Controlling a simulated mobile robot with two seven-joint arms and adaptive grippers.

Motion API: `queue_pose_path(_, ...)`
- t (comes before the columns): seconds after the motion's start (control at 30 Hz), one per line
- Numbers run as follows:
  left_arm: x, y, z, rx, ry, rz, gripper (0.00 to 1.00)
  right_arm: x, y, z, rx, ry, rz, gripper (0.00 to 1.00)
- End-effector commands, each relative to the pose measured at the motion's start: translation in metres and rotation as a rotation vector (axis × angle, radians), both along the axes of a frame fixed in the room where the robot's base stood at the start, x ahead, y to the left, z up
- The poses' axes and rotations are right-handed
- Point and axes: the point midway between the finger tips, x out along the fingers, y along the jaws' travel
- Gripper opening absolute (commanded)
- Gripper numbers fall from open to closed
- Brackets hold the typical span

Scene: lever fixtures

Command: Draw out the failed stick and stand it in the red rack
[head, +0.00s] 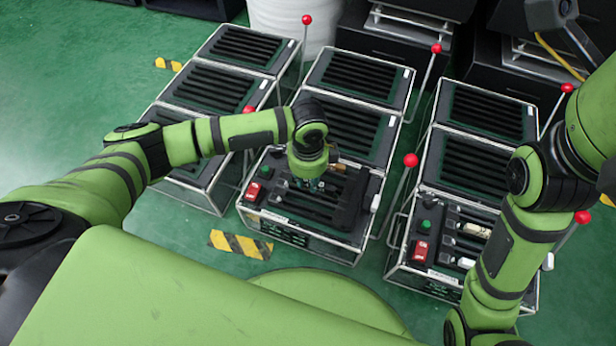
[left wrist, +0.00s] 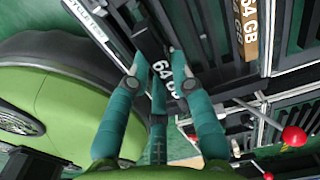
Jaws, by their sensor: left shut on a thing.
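My left gripper (head: 308,184) points down over the front of the middle lever unit (head: 345,232). A tan stick (left wrist: 250,28), also marked 64 GB, lies to the right in that view. I cannot make out a red rack. My right gripper is out of view.
A red switch (head: 253,191) sits on the middle unit's front left. A similar unit (head: 440,280) stands to the right with a pale stick (head: 476,230). Red-knobbed levers (head: 411,160) rise beside the units. Green floor (head: 180,235) is free at left.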

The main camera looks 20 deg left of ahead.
Motion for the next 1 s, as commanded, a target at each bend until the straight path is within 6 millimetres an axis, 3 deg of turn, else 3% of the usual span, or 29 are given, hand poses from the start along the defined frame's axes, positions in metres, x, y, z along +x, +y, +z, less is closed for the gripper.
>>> queue_pose_path(0.23, 0.000, 0.000, 0.001, -0.001, 0.000, 0.000, 0.00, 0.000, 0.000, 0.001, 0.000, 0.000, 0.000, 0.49)
queue_pose_path(0.6, 0.000, 0.000, 0.021, -0.001, 0.000, 0.000, 0.00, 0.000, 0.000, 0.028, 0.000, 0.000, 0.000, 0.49)
queue_pose_path(0.77, 0.001, 0.000, 0.024, -0.002, -0.001, 0.016, 0.00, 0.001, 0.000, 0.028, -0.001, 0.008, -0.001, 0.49)
queue_pose_path(0.87, 0.005, 0.002, 0.039, -0.006, -0.004, 0.093, 0.00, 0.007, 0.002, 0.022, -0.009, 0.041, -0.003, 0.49)
queue_pose_path(1.0, 0.013, 0.007, 0.087, -0.022, -0.004, 0.338, 0.00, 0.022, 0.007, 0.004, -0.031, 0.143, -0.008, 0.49)
